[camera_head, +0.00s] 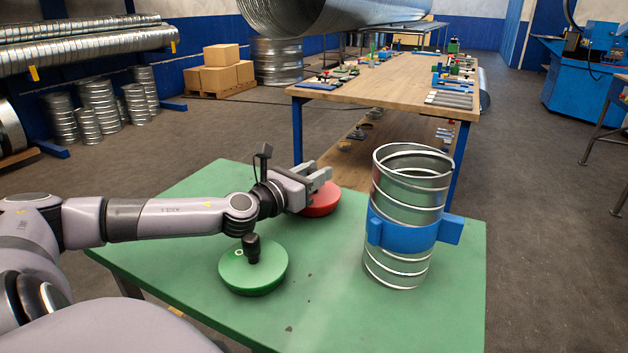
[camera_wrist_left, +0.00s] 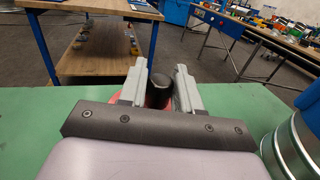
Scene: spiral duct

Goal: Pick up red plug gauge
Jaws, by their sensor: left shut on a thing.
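The red plug gauge (camera_head: 322,204) is a red disc on the green table, partly hidden behind my left gripper (camera_head: 322,178). In the left wrist view its black knob (camera_wrist_left: 158,90) stands between the two grey fingers of my left gripper (camera_wrist_left: 161,85), which is shut on it. Only slivers of the red disc (camera_wrist_left: 122,95) show there. The disc looks close to the table top; I cannot tell if it touches. My right gripper is in neither view.
A green plug gauge (camera_head: 254,270) with a black knob lies nearer on the green table (camera_head: 330,310). A spiral duct (camera_head: 402,262) in a blue clamp (camera_head: 405,235) stands upright to the right. A wooden workbench (camera_head: 385,80) with tools stands behind.

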